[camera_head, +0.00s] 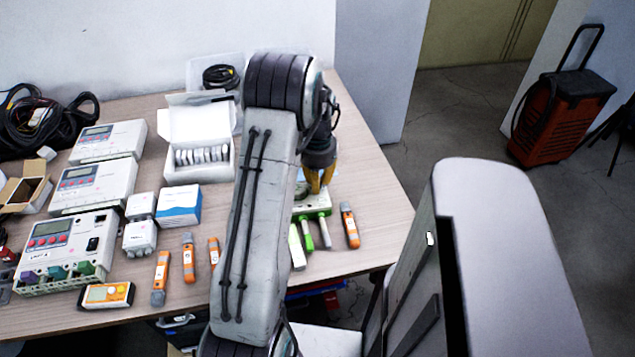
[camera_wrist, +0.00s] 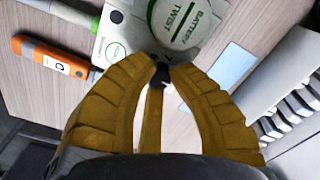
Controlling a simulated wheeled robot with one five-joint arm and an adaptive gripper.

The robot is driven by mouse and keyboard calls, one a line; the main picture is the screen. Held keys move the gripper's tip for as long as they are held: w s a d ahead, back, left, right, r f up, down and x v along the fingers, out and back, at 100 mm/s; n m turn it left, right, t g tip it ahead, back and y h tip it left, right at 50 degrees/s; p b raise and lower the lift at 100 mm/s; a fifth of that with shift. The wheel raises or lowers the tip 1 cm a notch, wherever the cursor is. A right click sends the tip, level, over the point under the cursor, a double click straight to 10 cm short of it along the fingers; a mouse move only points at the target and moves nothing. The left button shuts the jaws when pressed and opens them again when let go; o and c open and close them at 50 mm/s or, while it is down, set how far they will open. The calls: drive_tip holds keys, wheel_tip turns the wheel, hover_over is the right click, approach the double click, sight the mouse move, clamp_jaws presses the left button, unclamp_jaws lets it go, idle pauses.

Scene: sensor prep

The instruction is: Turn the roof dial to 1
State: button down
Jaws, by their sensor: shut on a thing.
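A white device with a green lower part (camera_head: 314,204) stands on the table, partly hidden behind my arm. My gripper (camera_head: 318,188) reaches straight down onto its top. In the wrist view, the device (camera_wrist: 115,35) has a round lid (camera_wrist: 185,22) marked "BATTERY TWIST". My yellow fingers (camera_wrist: 161,78) close around a small dark dial (camera_wrist: 160,74) near the lid's edge. The fingertips hide most of the dial, and I cannot read its setting.
Green and white sticks (camera_head: 308,236) and an orange tool (camera_head: 349,225) lie close in front of the device. An open white box (camera_head: 198,140) stands at the back left. Several meters (camera_head: 68,250) fill the left.

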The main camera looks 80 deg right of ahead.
drive_tip(key=shift+f+n, duration=0.1)
drive_tip(key=shift+n, duration=0.6)
drive_tip(key=c, duration=1.1)
unclamp_jaws()
wheel_tip(320, 180, up, 12)
drive_tip(key=shift+r, duration=0.1)
